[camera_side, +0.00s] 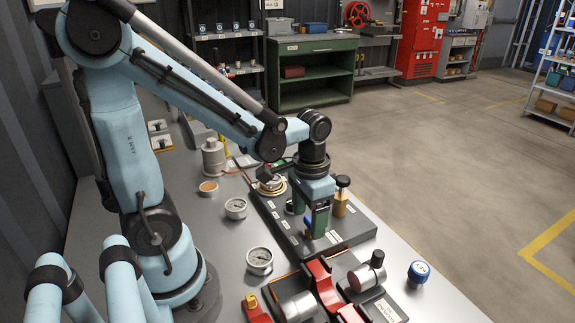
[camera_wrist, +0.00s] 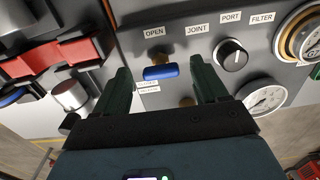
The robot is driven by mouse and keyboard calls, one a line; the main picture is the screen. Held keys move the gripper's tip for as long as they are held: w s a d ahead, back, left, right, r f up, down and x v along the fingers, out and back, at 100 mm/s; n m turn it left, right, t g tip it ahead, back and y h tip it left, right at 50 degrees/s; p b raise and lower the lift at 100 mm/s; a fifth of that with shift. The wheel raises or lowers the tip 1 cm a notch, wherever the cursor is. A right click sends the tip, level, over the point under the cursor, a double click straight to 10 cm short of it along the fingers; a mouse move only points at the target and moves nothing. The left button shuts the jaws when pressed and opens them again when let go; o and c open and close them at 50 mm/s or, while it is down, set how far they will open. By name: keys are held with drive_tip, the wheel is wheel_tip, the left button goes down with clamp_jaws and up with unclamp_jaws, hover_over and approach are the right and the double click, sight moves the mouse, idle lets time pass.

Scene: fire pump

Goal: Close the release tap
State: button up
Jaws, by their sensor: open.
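A small tap with a blue handle (camera_wrist: 160,72) and a brass-coloured body is on the grey panel, below a label reading OPEN (camera_wrist: 154,32). Another label below it is partly covered and hard to read. In the wrist view the handle lies crosswise, between the two dark green fingers of my gripper (camera_wrist: 158,66), with a gap on both sides. In the side view my gripper (camera_side: 308,226) points down over the grey panel block (camera_side: 283,228). A bit of the blue handle (camera_side: 308,222) shows between the fingers. The jaws are open and hold nothing.
A black knob (camera_wrist: 231,54) and a gauge (camera_wrist: 266,98) are right of the tap in the wrist view. A brass fitting with a black knob (camera_side: 341,196) stands close beside my gripper. Red clamps (camera_side: 322,283) and a blue-capped part (camera_side: 418,272) are nearer the front.

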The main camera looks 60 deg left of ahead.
sight(310, 224)
wheel_tip(310, 224, up, 12)
drive_tip(key=shift+f, duration=0.25)
idle(0.4)
drive_tip(key=f+t, duration=0.1)
drive_tip(key=t, duration=0.1)
drive_tip(key=d+f+t, duration=0.1)
drive_tip(key=t, duration=0.1)
drive_tip(key=w+d+f+t, duration=0.1)
drive_tip(key=t, duration=0.2)
drive_tip(key=shift+d+f, duration=0.25)
drive_tip(key=shift+f, duration=0.1)
